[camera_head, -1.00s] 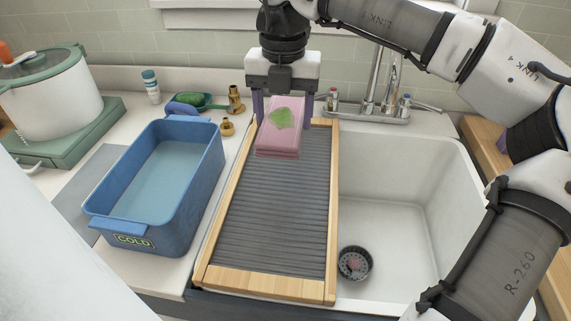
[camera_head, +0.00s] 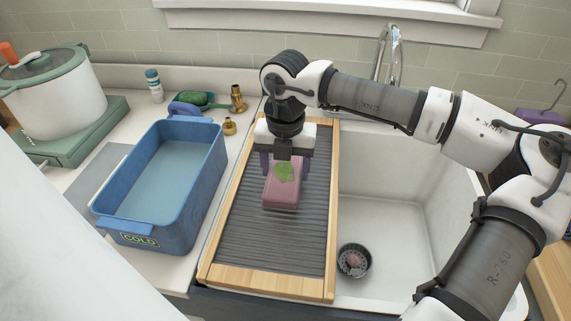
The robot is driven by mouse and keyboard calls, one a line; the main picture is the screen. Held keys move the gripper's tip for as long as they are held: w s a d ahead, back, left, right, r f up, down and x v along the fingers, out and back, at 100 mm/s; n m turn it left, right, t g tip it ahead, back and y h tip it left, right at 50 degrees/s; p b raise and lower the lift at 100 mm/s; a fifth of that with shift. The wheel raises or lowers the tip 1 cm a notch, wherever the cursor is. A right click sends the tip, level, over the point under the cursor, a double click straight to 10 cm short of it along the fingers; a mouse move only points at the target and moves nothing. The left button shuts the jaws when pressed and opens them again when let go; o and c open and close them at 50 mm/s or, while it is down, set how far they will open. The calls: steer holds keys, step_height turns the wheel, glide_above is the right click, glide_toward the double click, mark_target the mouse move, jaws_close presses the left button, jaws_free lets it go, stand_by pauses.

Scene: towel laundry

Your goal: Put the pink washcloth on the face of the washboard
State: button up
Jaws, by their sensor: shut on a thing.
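The pink washcloth (camera_head: 281,195) is a folded block with a green leaf-like patch on top. It is over the ribbed grey face of the washboard (camera_head: 270,245), a little above the middle. My gripper (camera_head: 285,168) points down and is shut on the washcloth, one finger at each side. Whether the cloth touches the ribs or hangs just above them I cannot tell. The washboard has a light wooden frame and lies along the left part of the sink.
A blue tub (camera_head: 190,205) marked COLD, with water in it, stands left of the washboard. The white sink basin (camera_head: 385,225) with its drain (camera_head: 354,260) is open on the right. A faucet (camera_head: 387,55) stands behind. A lidded pot (camera_head: 55,95) is at the far left.

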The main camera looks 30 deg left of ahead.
mark_target(286, 171)
steer(key=shift+f, duration=0.2)
steer(key=o, duration=1.1)
steer(key=shift+r, duration=0.1)
step_height(286, 171, up, 12)
steer(key=shift+r+b, duration=0.15)
steer(key=shift+b, duration=1.1)
